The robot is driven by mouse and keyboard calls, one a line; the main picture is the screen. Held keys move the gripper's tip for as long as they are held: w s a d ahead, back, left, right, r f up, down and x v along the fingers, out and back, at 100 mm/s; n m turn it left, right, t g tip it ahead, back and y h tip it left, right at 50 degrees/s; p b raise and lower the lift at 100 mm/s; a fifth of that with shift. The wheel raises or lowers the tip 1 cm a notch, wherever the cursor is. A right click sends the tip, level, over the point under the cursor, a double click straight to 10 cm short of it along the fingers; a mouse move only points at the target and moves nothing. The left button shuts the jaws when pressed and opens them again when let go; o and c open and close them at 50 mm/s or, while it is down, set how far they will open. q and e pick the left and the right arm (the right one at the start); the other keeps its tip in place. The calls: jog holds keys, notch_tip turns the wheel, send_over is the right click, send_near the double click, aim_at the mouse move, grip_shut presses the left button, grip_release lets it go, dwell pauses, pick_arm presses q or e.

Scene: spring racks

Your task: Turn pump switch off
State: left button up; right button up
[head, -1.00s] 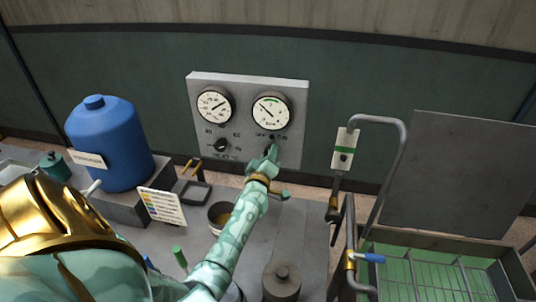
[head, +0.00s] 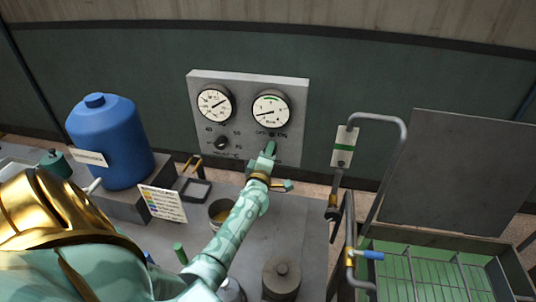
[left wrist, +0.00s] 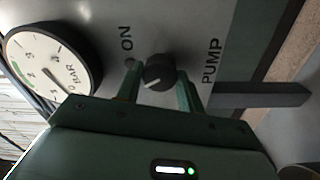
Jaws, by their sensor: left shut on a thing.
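The grey control panel (head: 235,122) stands at the back of the bench. My left gripper (head: 269,147) is at its lower right, over the pump switch. In the left wrist view the switch is a round black knob (left wrist: 159,72) between the fingers of my left gripper (left wrist: 157,86), which is shut on it. Its white mark points left and slightly down in that picture, away from the ON label (left wrist: 127,38). The PUMP label (left wrist: 212,60) is right of the knob. The pressure gauge (head: 271,110) above has its needle to the lower left. My right gripper is not in view.
A second dial (head: 214,104) and a black knob (head: 221,143) are at the panel's left. A blue tank (head: 108,140) stands left. A bent pipe (head: 402,150) and a wire-grid basin (head: 430,275) are at the right. A lidded pot (head: 282,278) stands in front.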

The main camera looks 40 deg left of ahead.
pick_arm(q)
jog(key=o, duration=1)
jog(key=shift+w, duration=0.1)
jog(key=p+v, duration=0.5)
jog(key=v, duration=1.1)
jog(key=shift+d+f, duration=0.1)
jog(key=shift+f, duration=0.05)
jog(key=shift+s+f, duration=0.1)
jog(key=shift+s, duration=0.15)
